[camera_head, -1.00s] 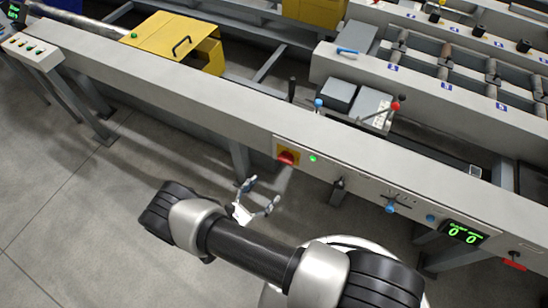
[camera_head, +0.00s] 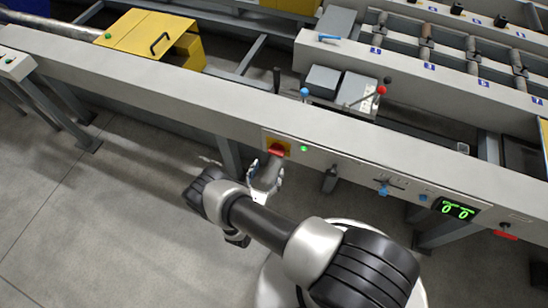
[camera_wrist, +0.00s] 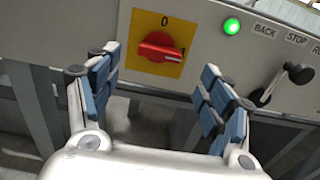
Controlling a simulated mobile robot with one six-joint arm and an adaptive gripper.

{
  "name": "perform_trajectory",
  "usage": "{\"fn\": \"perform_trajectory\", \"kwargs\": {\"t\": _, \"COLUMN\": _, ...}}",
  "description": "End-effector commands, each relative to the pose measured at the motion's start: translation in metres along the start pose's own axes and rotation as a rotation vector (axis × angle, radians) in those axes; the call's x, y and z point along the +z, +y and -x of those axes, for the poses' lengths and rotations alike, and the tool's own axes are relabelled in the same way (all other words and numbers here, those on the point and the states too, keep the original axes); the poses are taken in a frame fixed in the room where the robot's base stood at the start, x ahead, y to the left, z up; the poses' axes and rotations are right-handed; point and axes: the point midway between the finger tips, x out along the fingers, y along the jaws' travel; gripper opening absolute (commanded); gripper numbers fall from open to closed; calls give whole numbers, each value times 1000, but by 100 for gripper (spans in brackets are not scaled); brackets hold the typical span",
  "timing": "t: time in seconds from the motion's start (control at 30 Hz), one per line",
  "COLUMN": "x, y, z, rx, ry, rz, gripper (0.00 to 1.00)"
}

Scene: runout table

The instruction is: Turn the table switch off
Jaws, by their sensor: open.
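The table switch is a red rotary knob (camera_wrist: 158,47) on a yellow plate (camera_wrist: 150,22) on the table's front panel, also seen in the head view (camera_head: 277,149). The plate carries a "0" above the knob and a "1" at its right. The knob's handle lies roughly sideways, with a white mark at its right end by the "1". A green lamp (camera_wrist: 232,26) beside it is lit. My gripper (camera_wrist: 160,90) is open and empty, facing the panel. Its fingers are apart to the left and right of the knob, a little below it, and appear not to touch it.
Right of the switch are labelled controls and a black-knobbed lever (camera_wrist: 288,83). Further right are a blue knob (camera_head: 383,189) and a green digital display (camera_head: 457,208). A yellow box (camera_head: 145,38) stands at the back left. The floor (camera_head: 90,220) at the left is clear.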

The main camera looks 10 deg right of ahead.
Motion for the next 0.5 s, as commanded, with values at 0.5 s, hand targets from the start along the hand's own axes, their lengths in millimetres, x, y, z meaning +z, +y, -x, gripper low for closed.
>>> {"fn": "perform_trajectory", "kwargs": {"t": 0.5, "x": 0, "y": 0, "z": -65, "rx": -1, "ry": 0, "rz": 0, "gripper": 73}}
